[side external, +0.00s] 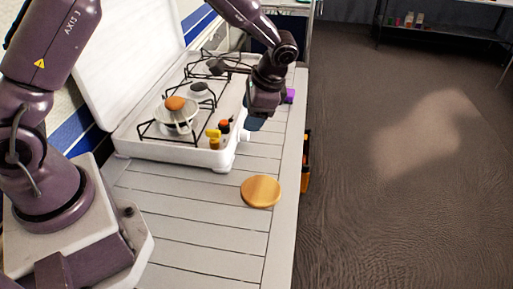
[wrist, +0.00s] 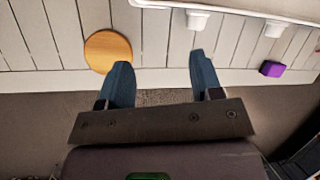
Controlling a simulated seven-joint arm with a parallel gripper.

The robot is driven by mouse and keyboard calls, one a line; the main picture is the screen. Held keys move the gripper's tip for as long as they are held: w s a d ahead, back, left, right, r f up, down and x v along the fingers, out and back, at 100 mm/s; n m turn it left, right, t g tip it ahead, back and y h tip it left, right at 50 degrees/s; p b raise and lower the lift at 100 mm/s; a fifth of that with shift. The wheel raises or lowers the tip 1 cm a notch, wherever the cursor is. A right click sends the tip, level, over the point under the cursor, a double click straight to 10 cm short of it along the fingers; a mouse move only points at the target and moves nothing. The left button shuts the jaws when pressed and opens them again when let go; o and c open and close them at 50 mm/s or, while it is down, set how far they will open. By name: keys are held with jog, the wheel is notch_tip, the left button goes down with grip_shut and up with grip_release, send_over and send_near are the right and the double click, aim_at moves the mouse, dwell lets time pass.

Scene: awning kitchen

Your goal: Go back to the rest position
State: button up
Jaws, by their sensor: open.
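My gripper (wrist: 160,82) has two blue fingers that stand apart with nothing between them in the wrist view. In the side external view my gripper (side external: 256,122) is above the right edge of the slatted counter (side external: 190,225), beside the stove's front, with its fingers partly hidden. A round wooden disc (side external: 261,191) lies flat on the counter, nearer the camera than the gripper.
A white gas stove (side external: 180,155) with an open lid and black grates stands on the counter. A pan with an orange-brown knob (side external: 175,103) is on it. Small orange and yellow items (side external: 213,135) stand at its front corner. A purple block (side external: 290,95) lies beyond my gripper. Open floor is at right.

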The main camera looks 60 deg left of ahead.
jog(key=s+d+r+n+t+h, duration=0.1)
jog(key=s+r+n+t+h, duration=0.3)
jog(key=s+r, duration=1.5)
jog(key=s+n+t, duration=0.1)
jog(key=s+t, duration=0.1)
jog(key=t, duration=0.1)
jog(key=shift+s+d+r+n, duration=0.15)
jog(key=shift+d+r+n, duration=0.15)
jog(key=shift+d+n, duration=0.1)
